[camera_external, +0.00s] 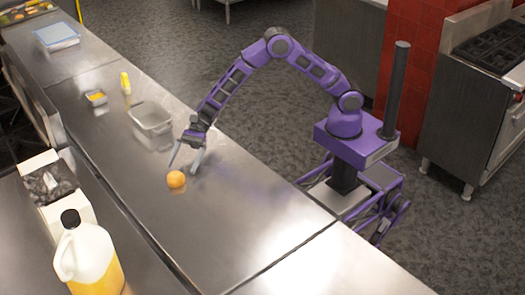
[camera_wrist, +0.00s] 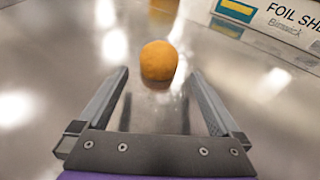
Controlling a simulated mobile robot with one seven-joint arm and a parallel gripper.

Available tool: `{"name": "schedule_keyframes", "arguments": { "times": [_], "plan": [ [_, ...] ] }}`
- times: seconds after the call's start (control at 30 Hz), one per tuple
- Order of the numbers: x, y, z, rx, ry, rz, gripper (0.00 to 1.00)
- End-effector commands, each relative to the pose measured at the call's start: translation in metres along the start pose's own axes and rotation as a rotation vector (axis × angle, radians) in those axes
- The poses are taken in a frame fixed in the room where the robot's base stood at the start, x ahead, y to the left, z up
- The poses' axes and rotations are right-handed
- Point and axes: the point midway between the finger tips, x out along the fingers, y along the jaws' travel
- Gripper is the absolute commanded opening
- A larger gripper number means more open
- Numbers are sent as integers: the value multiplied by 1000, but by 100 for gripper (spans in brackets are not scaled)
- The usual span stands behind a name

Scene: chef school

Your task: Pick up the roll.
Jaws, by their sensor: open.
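The roll is a small round orange-brown thing (camera_external: 176,179) on the steel counter (camera_external: 222,228). My gripper (camera_external: 184,161) is just above the counter beside the roll, with its fingers pointing down. In the wrist view the roll (camera_wrist: 159,61) lies on the counter ahead of the fingertips, roughly centred between them. My gripper (camera_wrist: 158,82) is open there with nothing between its fingers. I cannot tell the exact gap from the fingertips to the roll.
A metal pan (camera_external: 150,121), a yellow bottle (camera_external: 125,83) and a small tray (camera_external: 96,98) stand farther back. A foil sheets box (camera_wrist: 275,22) lies at the upper right of the wrist view. A jug (camera_external: 88,252) stands front left. The counter's front stretch is clear.

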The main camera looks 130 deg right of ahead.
Motion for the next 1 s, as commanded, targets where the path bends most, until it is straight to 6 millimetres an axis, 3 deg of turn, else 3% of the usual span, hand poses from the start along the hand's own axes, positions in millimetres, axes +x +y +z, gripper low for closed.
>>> {"name": "schedule_keyframes", "arguments": {
  "times": [0.23,0.5,0.93,1.0],
  "plan": [
    [37,2,1,0,0,1,100],
    [41,2,2,0,0,0,98],
    [41,2,2,0,0,0,21],
    [41,2,2,-1,0,0,19]
  ]
}}
